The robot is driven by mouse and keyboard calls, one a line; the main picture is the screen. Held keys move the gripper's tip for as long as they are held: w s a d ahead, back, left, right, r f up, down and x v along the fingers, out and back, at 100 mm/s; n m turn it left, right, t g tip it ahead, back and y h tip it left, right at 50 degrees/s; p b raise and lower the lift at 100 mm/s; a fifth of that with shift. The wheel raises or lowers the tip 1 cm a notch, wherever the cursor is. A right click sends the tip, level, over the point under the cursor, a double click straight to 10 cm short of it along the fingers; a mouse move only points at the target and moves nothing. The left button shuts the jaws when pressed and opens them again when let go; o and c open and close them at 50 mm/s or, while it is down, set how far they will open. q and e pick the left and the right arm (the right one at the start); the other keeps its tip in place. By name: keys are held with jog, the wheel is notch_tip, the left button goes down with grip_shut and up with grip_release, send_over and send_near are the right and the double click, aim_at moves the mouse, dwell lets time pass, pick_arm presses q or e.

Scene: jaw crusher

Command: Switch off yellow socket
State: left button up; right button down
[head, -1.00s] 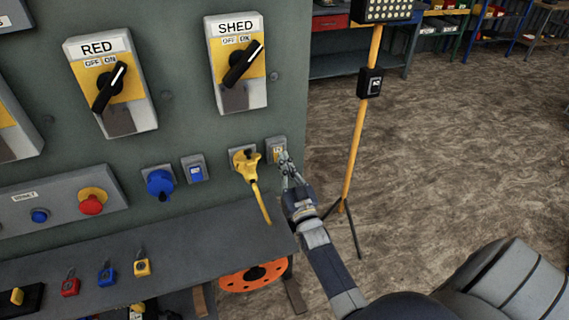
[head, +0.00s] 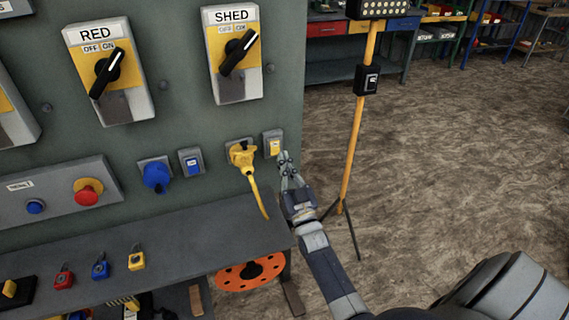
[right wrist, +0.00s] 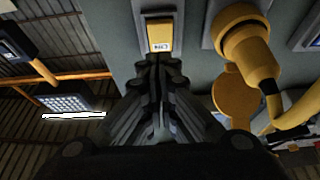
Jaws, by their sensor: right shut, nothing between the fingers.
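The yellow socket (head: 242,153) is on the grey panel, with a yellow plug and cable in it; it also shows in the right wrist view (right wrist: 240,35). Just right of it in the head view is a small switch with a yellow rocker (head: 275,146). In the right wrist view this yellow rocker (right wrist: 160,36) has dark lettering, too small to read surely. My right gripper (head: 285,156) is shut and empty, its fingertips close in front of the rocker's lower edge. I cannot tell whether they touch it. My left gripper is not in view.
A blue socket (head: 156,176) and a blue switch (head: 192,163) are further left on the panel. A shelf (head: 150,240) with small padlocks juts out below. A yellow lamp stand (head: 357,140) stands to the right, with open floor beyond.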

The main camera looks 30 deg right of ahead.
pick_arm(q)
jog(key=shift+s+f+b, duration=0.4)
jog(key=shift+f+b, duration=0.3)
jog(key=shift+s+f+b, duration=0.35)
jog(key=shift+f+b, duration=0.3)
pick_arm(e)
jog(key=f+v, duration=0.1)
jog(key=v, duration=0.9)
jog(key=shift+w+f, duration=0.25)
jog(key=shift+f, duration=0.1)
